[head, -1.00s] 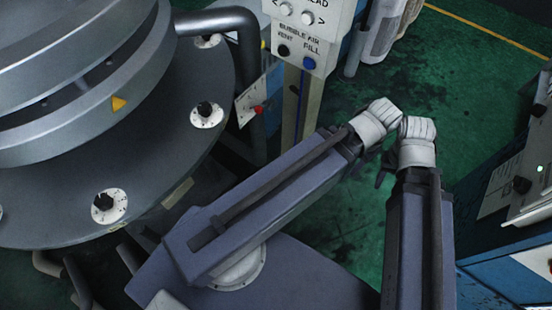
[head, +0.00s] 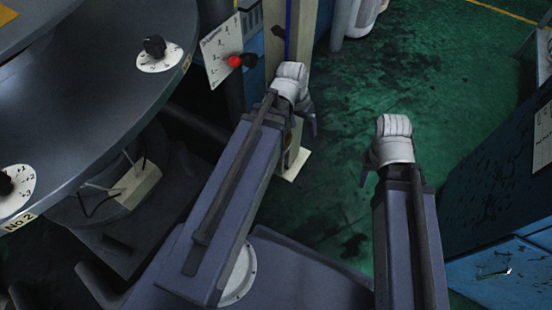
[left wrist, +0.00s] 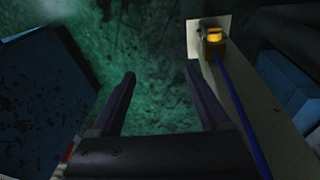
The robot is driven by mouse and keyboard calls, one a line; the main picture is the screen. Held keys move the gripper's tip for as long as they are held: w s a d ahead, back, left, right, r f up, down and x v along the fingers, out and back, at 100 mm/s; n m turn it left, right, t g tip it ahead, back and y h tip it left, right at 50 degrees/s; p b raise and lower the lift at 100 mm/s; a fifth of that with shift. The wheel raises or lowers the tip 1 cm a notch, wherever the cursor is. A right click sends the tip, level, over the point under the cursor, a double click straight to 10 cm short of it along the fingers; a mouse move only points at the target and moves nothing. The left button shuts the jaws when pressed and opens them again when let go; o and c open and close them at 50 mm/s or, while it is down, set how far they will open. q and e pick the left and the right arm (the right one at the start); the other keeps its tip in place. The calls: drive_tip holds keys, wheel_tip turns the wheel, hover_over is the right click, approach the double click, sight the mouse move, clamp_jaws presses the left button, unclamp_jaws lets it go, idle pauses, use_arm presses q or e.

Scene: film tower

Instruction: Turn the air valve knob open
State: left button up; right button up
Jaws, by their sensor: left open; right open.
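A red-and-black knob (head: 240,61) sits on a white marked plate (head: 217,50) beside the round machine; no readable label names it as the air valve knob. A yellow-topped fitting (left wrist: 213,37) with a blue line (left wrist: 238,110) shows at the post's foot in the left wrist view. My left gripper (head: 311,117) is mostly hidden behind its wrist, right of the red knob and apart from it. In the left wrist view its fingers (left wrist: 160,73) are spread and empty, left of the yellow fitting. My right gripper (head: 366,172) is open, mostly hidden, over the floor.
A round grey machine (head: 90,95) with black dial knobs (head: 155,46) fills the left. A pale post (head: 300,45) stands behind my left wrist. A blue cabinet (head: 500,190) stands at right. Green floor (head: 420,80) is clear between.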

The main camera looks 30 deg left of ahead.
use_arm(q)
drive_tip(key=w+a+f+n+t+b, duration=0.1)
drive_tip(key=a+f+b, duration=0.5)
drive_tip(key=f+b, duration=0.3)
drive_tip(key=w+a+f+t+b, duration=0.1)
drive_tip(key=w+a+f+b, duration=0.1)
drive_tip(key=a+f+b, duration=0.5)
drive_tip(key=shift+a+f+n+t+b, duration=0.35)
drive_tip(key=shift+f+b, duration=1.1)
drive_tip(key=shift+f, duration=0.55)
drive_tip(key=shift+w+d+f, duration=0.1)
drive_tip(key=shift+h, duration=0.3)
drive_tip(key=b+x, duration=0.7)
drive_tip(key=shift+w+f, duration=0.2)
drive_tip(key=shift+f, duration=0.1)
drive_tip(key=shift+r, duration=0.1)
clamp_jaws()
drive_tip(key=shift+d, duration=0.1)
